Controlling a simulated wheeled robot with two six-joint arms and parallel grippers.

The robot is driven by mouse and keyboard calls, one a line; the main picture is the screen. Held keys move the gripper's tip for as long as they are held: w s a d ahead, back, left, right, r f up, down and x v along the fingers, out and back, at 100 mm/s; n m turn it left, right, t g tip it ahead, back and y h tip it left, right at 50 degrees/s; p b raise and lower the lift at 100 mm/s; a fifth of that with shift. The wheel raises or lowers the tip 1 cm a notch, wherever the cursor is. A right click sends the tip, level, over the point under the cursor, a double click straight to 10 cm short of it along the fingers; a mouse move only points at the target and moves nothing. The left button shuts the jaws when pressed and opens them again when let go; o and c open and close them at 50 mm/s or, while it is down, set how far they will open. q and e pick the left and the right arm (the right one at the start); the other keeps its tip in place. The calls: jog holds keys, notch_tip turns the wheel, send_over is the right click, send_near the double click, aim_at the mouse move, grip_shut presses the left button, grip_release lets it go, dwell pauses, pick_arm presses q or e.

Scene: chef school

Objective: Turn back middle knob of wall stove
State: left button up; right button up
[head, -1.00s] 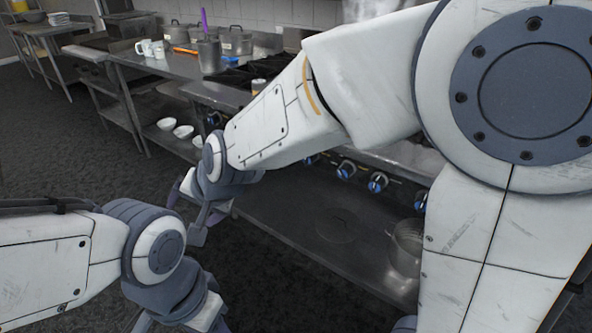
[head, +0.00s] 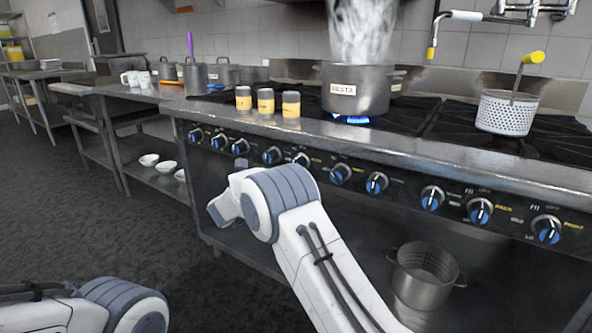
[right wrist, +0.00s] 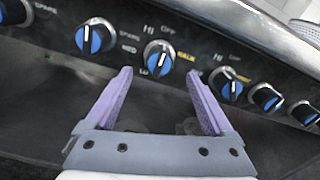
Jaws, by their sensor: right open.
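The wall stove's front panel carries a row of black and silver knobs with blue faces. In the right wrist view, one knob (right wrist: 160,57) with a yellow label beside it stands between and beyond my right gripper's fingertips (right wrist: 161,76). The purple fingers are open and empty, apart from the knob. Another knob (right wrist: 95,38) is to the left and one (right wrist: 227,86) to the right. In the head view, the stove knobs (head: 340,173) show above and right of my right arm, whose fingers are hidden. Only part of my left arm shows, without its gripper.
A steaming pasta pot (head: 354,90) stands over a blue flame. Several yellow-labelled jars (head: 265,101) stand near the stove's front edge (head: 350,134). A white perforated basket (head: 506,112) is at right. A metal pot (head: 424,275) sits on the lower shelf. Floor at left is clear.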

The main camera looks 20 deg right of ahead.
jog(key=x, duration=0.7)
jog(key=shift+w+d, duration=0.1)
jog(key=shift+w, duration=0.05)
jog(key=c, duration=1.4)
